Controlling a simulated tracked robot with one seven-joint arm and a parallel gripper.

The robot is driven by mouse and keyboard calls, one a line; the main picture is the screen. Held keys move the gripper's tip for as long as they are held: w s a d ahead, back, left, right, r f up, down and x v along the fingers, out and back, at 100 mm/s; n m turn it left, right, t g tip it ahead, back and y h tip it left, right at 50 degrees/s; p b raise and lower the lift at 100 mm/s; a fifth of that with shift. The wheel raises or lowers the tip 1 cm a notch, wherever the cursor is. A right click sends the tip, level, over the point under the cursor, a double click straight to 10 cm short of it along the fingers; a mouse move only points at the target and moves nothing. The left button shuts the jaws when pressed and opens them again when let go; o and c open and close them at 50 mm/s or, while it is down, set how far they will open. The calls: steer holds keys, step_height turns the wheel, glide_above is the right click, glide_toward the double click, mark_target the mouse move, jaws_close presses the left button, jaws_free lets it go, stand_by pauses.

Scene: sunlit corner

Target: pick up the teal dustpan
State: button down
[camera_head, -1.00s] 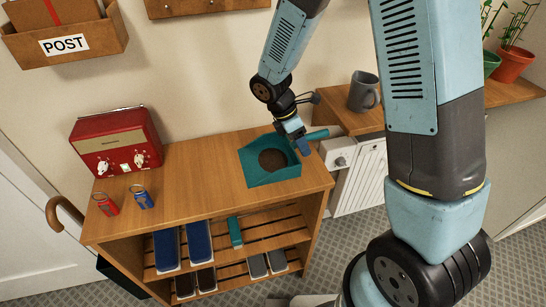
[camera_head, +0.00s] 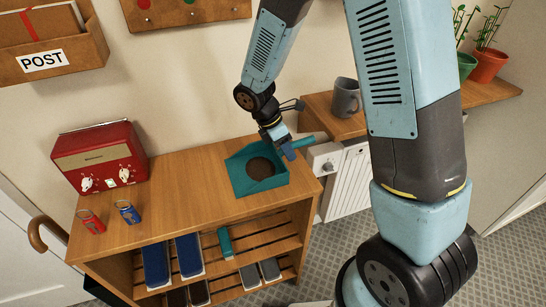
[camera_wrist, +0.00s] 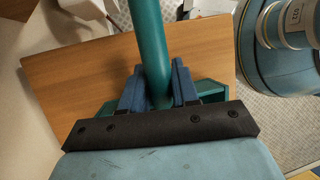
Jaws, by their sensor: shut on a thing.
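The teal dustpan (camera_head: 243,182) is at the right end of the wooden shelf unit's top, with a round dark brown patch in its pan. Its handle points right, past the unit's edge, toward the radiator. My gripper (camera_head: 287,149) is at the handle's base. In the wrist view, my gripper's blue fingers (camera_wrist: 156,88) are shut on the teal handle (camera_wrist: 151,45), one on each side. Part of the pan shows behind the fingers. I cannot tell whether the pan touches the top.
A red radio (camera_head: 100,158) and red (camera_head: 92,222) and blue (camera_head: 128,212) key fobs are on the unit's left. A grey mug (camera_head: 346,97) stands on the ledge above the white radiator (camera_head: 346,178). Shoes and a teal brush-like item (camera_head: 225,243) lie on the slats below.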

step_height(320, 180, up, 3)
steer(key=shift+r, duration=0.1)
steer(key=s+a+r, duration=0.9)
steer(key=a, duration=0.1)
steer(key=shift+s+r, duration=0.35)
steer(key=shift+s, duration=0.05)
